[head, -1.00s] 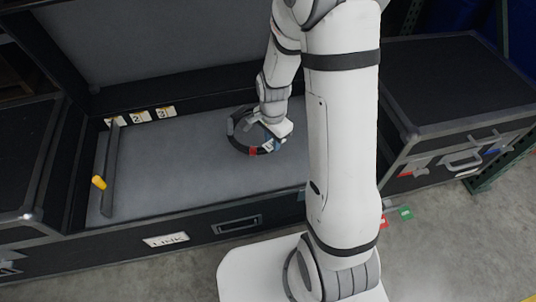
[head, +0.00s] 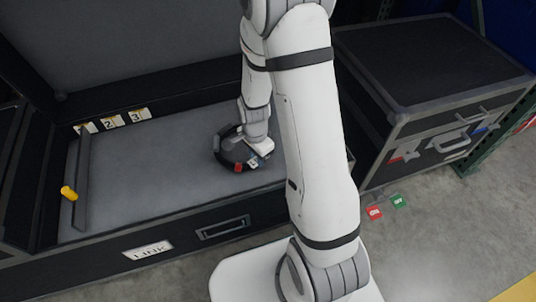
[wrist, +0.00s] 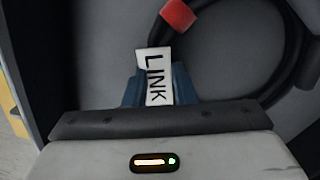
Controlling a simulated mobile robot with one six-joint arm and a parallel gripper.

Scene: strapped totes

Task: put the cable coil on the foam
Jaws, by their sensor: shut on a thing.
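The cable coil (head: 219,148) is a black ring with a red band and a white tag reading LINK. My gripper (head: 254,160) is shut on the coil at its near right side in the head view. In the wrist view my blue fingertips (wrist: 181,84) sit at the tag, and the coil (wrist: 284,84) curves off to the right. The grey foam (head: 150,170) is the flat floor inside the open black case. The coil is over the foam's right part. I cannot tell whether it touches the foam. My arm hides the foam's right end.
The case front (head: 190,240) carries a LINK label (head: 147,250). A dark divider bar (head: 80,180) with a yellow knob (head: 68,193) stands at the foam's left. Number cards (head: 112,122) line the back. A closed black case (head: 430,70) stands at right. The foam's middle is clear.

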